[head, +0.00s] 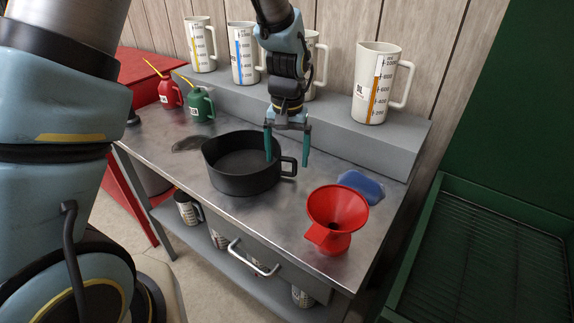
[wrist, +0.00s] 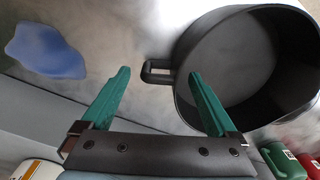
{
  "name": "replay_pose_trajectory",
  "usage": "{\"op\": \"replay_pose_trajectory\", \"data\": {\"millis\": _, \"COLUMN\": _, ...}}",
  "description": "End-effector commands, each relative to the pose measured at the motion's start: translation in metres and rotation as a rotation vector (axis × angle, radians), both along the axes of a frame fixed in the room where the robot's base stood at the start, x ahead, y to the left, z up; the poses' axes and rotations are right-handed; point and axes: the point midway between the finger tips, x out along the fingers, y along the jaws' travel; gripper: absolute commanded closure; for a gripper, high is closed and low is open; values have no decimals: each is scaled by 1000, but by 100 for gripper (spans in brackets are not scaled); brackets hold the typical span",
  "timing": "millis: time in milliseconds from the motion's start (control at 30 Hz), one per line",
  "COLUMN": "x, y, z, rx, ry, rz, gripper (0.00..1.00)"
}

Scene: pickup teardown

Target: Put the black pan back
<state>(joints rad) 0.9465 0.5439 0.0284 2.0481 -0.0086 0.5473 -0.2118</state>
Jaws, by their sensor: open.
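The black pan (head: 238,181) stands upright on the metal workbench, its loop handle (head: 289,166) pointing right. My gripper (head: 288,152) is open above the bench at the handle side of the pan, its green fingers pointing down. In the head view one finger overlaps the pan's rim and the other is to the right of the handle. In the wrist view the pan (wrist: 262,115) is at right and its handle (wrist: 158,71) shows between the open fingertips of my gripper (wrist: 160,75). I cannot tell whether a finger touches the pan.
A red funnel (head: 337,217) and a blue puddle-like patch (head: 362,187) lie to the right on the workbench (head: 262,223). Red (head: 170,95) and green (head: 199,106) oil cans stand at left. Measuring jugs (head: 376,84) line the raised grey shelf (head: 340,137). A green tray (head: 480,190) is at far right.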

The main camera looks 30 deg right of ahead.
Motion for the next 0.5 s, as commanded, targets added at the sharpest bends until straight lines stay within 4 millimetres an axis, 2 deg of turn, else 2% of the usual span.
{"op": "replay_pose_trajectory", "data": {"millis": 100, "x": 0, "y": -1, "z": 26, "rx": -5, "ry": -3, "rz": 0, "gripper": 6}}
{"op": "replay_pose_trajectory", "data": {"millis": 300, "x": 0, "y": -1, "z": 64, "rx": -3, "ry": -2, "rz": 0, "gripper": 6}}
{"op": "replay_pose_trajectory", "data": {"millis": 500, "x": 0, "y": -1, "z": 84, "rx": -1, "ry": -2, "rz": 0, "gripper": 6}}
